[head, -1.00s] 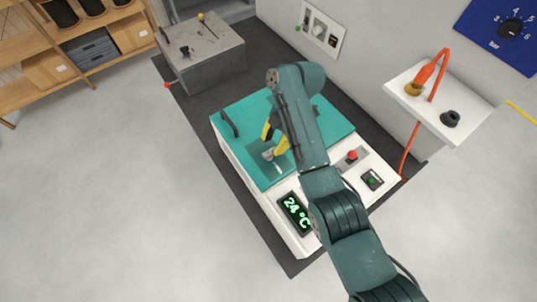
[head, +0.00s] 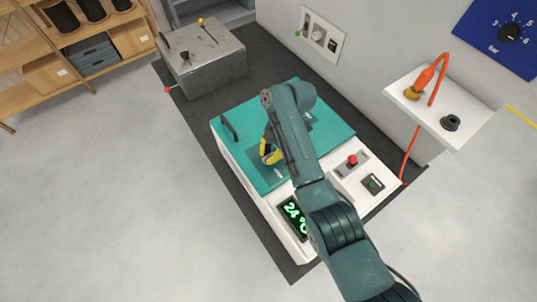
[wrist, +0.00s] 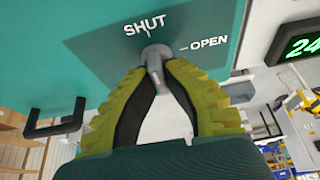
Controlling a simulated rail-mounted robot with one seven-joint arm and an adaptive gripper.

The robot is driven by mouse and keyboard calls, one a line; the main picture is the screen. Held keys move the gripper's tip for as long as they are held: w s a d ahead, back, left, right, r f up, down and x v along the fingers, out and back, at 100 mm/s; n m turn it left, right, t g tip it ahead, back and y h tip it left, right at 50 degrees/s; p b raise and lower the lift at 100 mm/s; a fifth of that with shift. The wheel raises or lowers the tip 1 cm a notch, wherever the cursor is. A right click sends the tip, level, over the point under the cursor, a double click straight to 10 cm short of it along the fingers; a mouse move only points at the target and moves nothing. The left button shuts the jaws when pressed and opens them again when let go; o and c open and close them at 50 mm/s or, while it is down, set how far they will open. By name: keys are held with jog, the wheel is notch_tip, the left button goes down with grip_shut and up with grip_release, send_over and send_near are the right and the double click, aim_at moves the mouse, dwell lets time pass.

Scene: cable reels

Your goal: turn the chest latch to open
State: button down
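The chest (head: 315,133) is a white box with a teal lid. Its grey metal latch (wrist: 155,54) sits on a darker teal panel, just below the white word SHUT and left of the word OPEN in the wrist view. The latch's lever runs down from its round hub, between my fingers. My gripper (wrist: 158,72) has yellow fingers with black inner pads; the tips close in on both sides of the latch and appear to touch it. In the head view my gripper (head: 268,158) is over the lid, and the fingers and arm hide the latch.
A black handle (head: 229,126) stands on the lid's left part. A green 24 °C display (head: 294,215), a red button (head: 352,160) and a green-lit switch (head: 373,184) are on the chest's white front. A wall shelf (head: 440,108) is at right, a grey metal box (head: 205,62) behind.

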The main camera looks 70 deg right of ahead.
jog(key=shift+m+p, duration=0.3)
jog(key=shift+p, duration=0.2)
jog(key=m+p, duration=0.2)
jog(key=p, duration=0.1)
jog(key=shift+a+r+m+t+h, duration=0.1)
jog(key=shift+m+t+h, duration=0.3)
jog(key=m+h+p, duration=0.1)
jog(key=m+p, duration=0.3)
jog(key=m, duration=0.1)
jog(key=shift+t+h+p, duration=0.4)
jog(key=m+h+p, duration=0.2)
jog(key=m+p, duration=0.1)
jog(key=m, duration=0.2)
jog(key=shift+m, duration=0.4)
jog(key=shift+f+m+g+h+p, duration=0.2)
jog(key=shift+m+h+p, duration=0.2)
jog(key=shift+m, duration=0.55)
jog(key=shift+f+m+g+h+p, duration=0.1)
jog(key=shift+m+g+h+p, duration=0.2)
jog(key=shift+m, duration=0.65)
jog(key=c, duration=1.1)
grip_release()
jog(key=shift+r, duration=0.1)
